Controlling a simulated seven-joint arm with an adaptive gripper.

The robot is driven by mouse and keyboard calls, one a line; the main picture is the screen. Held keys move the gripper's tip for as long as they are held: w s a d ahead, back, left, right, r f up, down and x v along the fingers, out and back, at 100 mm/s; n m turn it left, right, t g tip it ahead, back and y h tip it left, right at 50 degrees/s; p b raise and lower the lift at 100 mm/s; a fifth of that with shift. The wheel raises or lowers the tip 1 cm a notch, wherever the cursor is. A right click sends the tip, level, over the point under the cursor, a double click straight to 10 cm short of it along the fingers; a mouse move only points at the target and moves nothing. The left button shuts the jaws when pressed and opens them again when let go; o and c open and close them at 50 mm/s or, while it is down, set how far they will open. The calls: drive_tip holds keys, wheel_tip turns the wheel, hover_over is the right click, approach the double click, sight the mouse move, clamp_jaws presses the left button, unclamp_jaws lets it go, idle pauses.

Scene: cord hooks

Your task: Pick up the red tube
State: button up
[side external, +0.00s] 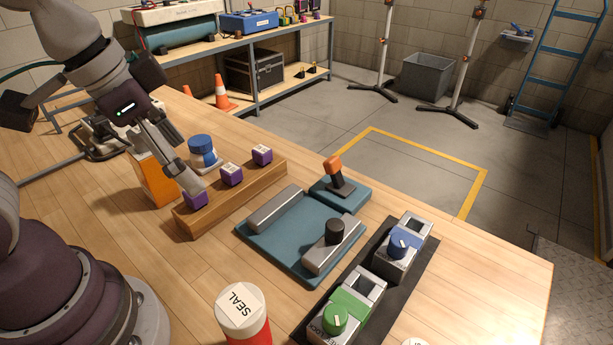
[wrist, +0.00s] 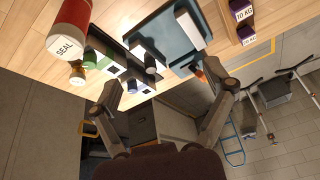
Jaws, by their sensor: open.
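The red tube (side external: 262,335) stands upright at the front of the bench in the side view, with a white cap marked SEAL; its lower part is cut off by the frame edge. In the wrist view the red tube (wrist: 72,18) shows at the top left, beyond and left of my fingers. My gripper (side external: 187,177) is open, left of and behind the tube in the side view, overlapping the nearest purple block. In the wrist view my gripper (wrist: 168,92) has widely spread fingers with nothing between them.
A wooden rail (side external: 240,196) carries purple blocks (side external: 232,175). An orange box (side external: 158,185) and blue-lidded jar (side external: 203,150) stand behind it. A teal plate (side external: 290,246) with grey bars and a black mat (side external: 391,298) with green and blue knob units lie right of the tube.

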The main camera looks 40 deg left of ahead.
sight(247, 323)
drive_tip(key=s+d+f+m+g, duration=0.1)
drive_tip(key=d+m, duration=0.2)
drive_tip(key=m, duration=0.1)
drive_tip(key=s+d+f+m+g, duration=0.1)
drive_tip(key=d+m, duration=0.3)
drive_tip(key=s+d+f+m+g, duration=0.1)
drive_tip(key=d+m+g, duration=0.1)
drive_tip(key=d+m, duration=0.2)
drive_tip(key=shift+s+d+f+m+y, duration=0.2)
drive_tip(key=shift+d+f+m+y, duration=0.1)
drive_tip(key=shift+f+y, duration=0.1)
drive_tip(key=f, duration=1)
drive_tip(key=shift+s+f, duration=0.15)
drive_tip(key=shift+s, duration=0.15)
drive_tip(key=shift+d, duration=0.1)
drive_tip(key=c, duration=1.2)
drive_tip(key=shift+c, duration=0.2)
